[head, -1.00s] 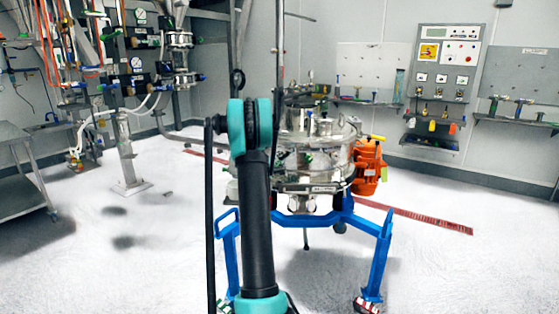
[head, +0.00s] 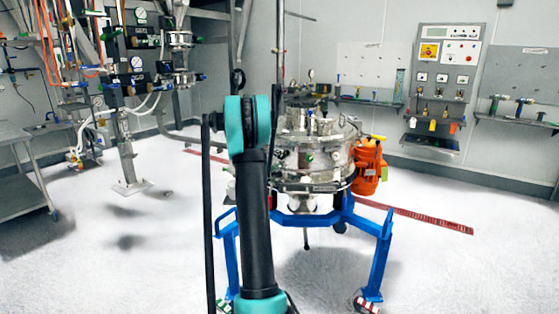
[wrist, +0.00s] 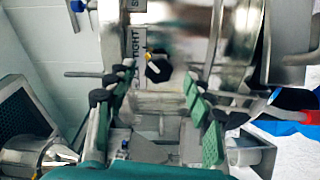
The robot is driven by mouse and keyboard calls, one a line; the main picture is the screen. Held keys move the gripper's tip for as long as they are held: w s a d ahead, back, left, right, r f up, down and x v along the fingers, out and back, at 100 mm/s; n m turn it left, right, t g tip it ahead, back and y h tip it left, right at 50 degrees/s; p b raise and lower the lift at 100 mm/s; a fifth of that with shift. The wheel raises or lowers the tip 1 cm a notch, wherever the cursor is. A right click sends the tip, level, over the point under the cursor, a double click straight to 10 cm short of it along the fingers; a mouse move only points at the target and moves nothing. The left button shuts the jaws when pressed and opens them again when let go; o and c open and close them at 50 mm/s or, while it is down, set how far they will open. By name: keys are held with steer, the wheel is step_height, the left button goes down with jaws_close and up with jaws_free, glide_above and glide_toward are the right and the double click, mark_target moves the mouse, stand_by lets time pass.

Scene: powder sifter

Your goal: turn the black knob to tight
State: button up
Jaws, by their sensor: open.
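The black knob (wrist: 158,70) shows in the wrist view, just above the middle, on a shiny metal face. A pale yellowish pointer mark is on it. A label (wrist: 131,42) reading "TIGHT" sideways is to its left, and another partly cut-off label is above that. My gripper (wrist: 156,92) is open, with green-padded fingers left and right of the knob in the picture. I see no clear contact with the knob. In the head view my arm stands in front of the steel sifter (head: 318,150); the knob and gripper cannot be made out there.
The sifter stands on a blue frame (head: 380,255) with an orange motor (head: 368,165) at its right. A control panel (head: 441,80) and tool shelves are on the back wall. A metal cart (head: 22,195) is at the left. Open floor lies on both sides.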

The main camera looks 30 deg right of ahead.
steer(key=v, duration=0.9)
steer(key=shift+a, duration=0.25)
steer(key=shift+s, duration=0.1)
